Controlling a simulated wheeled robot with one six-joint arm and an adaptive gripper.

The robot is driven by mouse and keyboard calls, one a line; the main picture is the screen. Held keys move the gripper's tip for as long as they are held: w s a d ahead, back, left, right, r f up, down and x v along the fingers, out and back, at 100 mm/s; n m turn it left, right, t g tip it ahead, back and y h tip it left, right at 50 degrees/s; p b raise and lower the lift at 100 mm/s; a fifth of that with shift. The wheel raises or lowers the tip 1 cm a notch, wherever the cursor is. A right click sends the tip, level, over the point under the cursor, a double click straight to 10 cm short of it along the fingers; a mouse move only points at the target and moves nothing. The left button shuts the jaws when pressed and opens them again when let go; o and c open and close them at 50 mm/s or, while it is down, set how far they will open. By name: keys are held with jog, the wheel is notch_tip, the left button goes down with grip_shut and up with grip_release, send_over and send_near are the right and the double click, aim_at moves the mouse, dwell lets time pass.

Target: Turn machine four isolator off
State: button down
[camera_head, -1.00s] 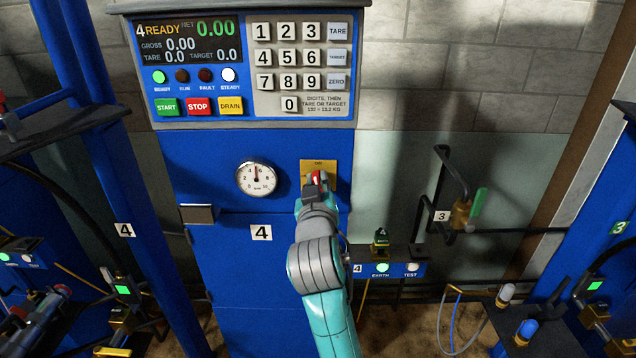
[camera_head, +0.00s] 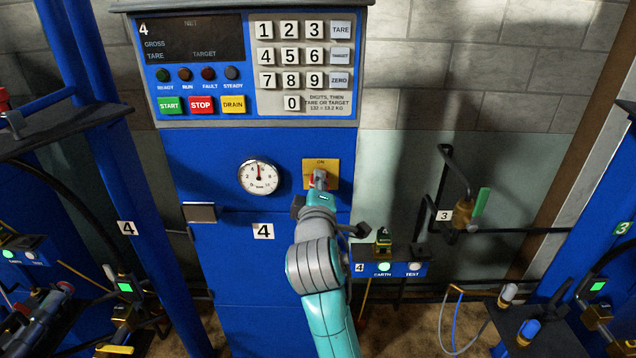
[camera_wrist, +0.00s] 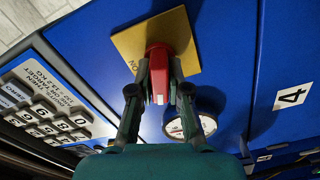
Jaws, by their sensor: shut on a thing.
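The machine four isolator is a red handle (camera_wrist: 159,75) on a yellow plate (camera_head: 332,168) on the blue front of machine four. In the head view my gripper (camera_head: 318,180) reaches the plate and mostly hides the handle. In the wrist view my gripper (camera_wrist: 158,92) is shut on the red handle, one finger on each side. The word ON shows at the plate's edge. Machine four's display (camera_head: 195,40) is dark apart from its printed labels, and the lamps below it are unlit.
A round gauge (camera_head: 258,177) and a metal latch (camera_head: 200,213) are left of the isolator. The keypad (camera_head: 303,62) is above. An earth and test box (camera_head: 398,268) with a lit green lamp is at lower right. A pipe with a green-handled valve (camera_head: 480,202) stands further right.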

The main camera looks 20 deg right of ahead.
jog(key=shift+f+n, duration=0.15)
jog(key=shift+n, duration=1.85)
jog(key=c, duration=1.1)
grip_release()
jog(key=v, duration=1.2)
